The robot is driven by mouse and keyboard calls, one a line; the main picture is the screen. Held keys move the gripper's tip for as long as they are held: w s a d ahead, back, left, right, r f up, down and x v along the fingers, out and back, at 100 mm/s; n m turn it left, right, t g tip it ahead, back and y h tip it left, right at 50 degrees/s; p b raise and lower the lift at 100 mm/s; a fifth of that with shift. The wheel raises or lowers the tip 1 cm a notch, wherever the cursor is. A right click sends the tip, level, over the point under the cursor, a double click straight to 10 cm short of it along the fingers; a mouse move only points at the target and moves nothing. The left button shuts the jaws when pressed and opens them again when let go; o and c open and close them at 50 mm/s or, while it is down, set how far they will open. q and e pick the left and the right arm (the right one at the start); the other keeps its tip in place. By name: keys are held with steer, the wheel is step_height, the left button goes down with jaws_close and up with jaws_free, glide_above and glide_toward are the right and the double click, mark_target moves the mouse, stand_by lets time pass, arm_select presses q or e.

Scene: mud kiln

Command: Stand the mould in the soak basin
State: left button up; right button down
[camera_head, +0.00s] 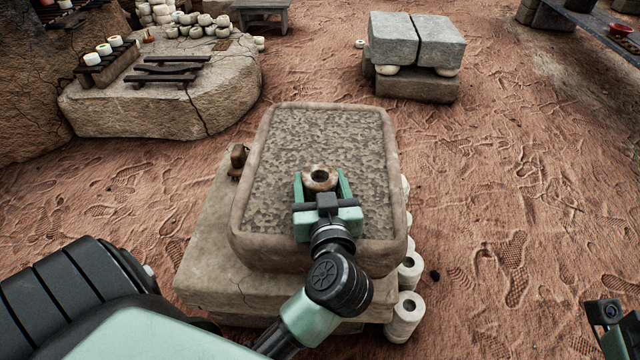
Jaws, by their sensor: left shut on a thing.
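The mould (320,171) is a small brown, ring-like piece with a dark hole facing up. My left gripper (321,186) is shut on it, with one green finger on each side. The soak basin (393,165) is a large rounded rectangular trough with a brown rim and a mottled grey fill. The mould and gripper are over the near middle of the basin, inside its rim. I cannot tell whether the mould's base touches the fill; its lower part is hidden by the gripper. Part of my right arm's end (610,318) shows at the lower right edge, its fingers not clear.
The basin rests on a stone slab (215,255). White cylinders (404,316) stand along its right side and a small brown object (238,158) at its left. A stone platform (150,105) with racks and pots is back left, stacked blocks (415,45) back right.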

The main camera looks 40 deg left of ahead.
arm_select(q)
steer(key=o, duration=1.6)
steer(key=shift+f, duration=0.1)
